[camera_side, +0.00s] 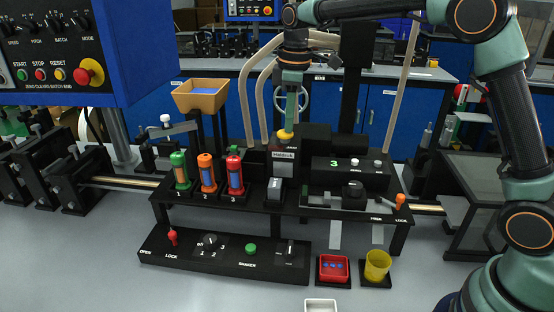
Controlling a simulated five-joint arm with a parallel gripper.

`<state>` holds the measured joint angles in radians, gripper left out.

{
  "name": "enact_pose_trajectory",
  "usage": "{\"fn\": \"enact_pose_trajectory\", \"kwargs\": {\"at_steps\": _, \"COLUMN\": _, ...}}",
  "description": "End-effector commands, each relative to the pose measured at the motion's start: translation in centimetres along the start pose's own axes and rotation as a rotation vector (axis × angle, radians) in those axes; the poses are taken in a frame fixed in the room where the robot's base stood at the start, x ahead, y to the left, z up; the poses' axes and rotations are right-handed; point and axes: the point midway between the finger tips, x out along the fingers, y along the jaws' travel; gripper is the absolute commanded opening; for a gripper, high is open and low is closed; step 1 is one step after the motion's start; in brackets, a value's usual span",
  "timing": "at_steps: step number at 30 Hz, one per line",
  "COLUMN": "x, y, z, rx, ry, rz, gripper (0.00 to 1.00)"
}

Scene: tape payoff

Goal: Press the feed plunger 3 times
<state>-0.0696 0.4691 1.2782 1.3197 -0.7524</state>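My gripper (288,122) hangs down from above the middle of the black machine, its tip low over a yellow rounded knob (285,135). The knob stands on top of the machine above a light label plate, and it may be the feed plunger; no readable label confirms this. The gripper tip looks touching or nearly touching the knob. A green digit 3 shows on the black box (350,174) right of the knob.
Green, orange and red cylinders (207,172) stand on the machine's left part. A tan hopper (200,97) rises behind them. A black control panel (225,257) lies in front. A red tray (333,268) and a yellow cup (377,265) sit front right. A blue control box (90,50) overhangs the left.

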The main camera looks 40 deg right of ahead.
Motion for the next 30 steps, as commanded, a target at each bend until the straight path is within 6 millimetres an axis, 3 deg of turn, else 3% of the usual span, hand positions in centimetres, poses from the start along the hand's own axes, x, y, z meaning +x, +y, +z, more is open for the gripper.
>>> {"fn": "enact_pose_trajectory", "kwargs": {"at_steps": 5, "x": 0.0, "y": 0.0, "z": 0.2, "rx": 0.001, "ry": -0.002, "rz": -0.002, "gripper": 0.0}}
{"fn": "enact_pose_trajectory", "kwargs": {"at_steps": 13, "x": -1.1, "y": 0.1, "z": 2.9, "rx": 0.001, "ry": -0.005, "rz": 0.0, "gripper": 0.0}}
{"fn": "enact_pose_trajectory", "kwargs": {"at_steps": 23, "x": -1.2, "y": 0.1, "z": 3.0, "rx": 0.0, "ry": -0.004, "rz": 0.001, "gripper": 0.0}}
{"fn": "enact_pose_trajectory", "kwargs": {"at_steps": 30, "x": -3.9, "y": 0.1, "z": 2.9, "rx": 0.0, "ry": 0.0, "rz": 0.005, "gripper": 0.0}}
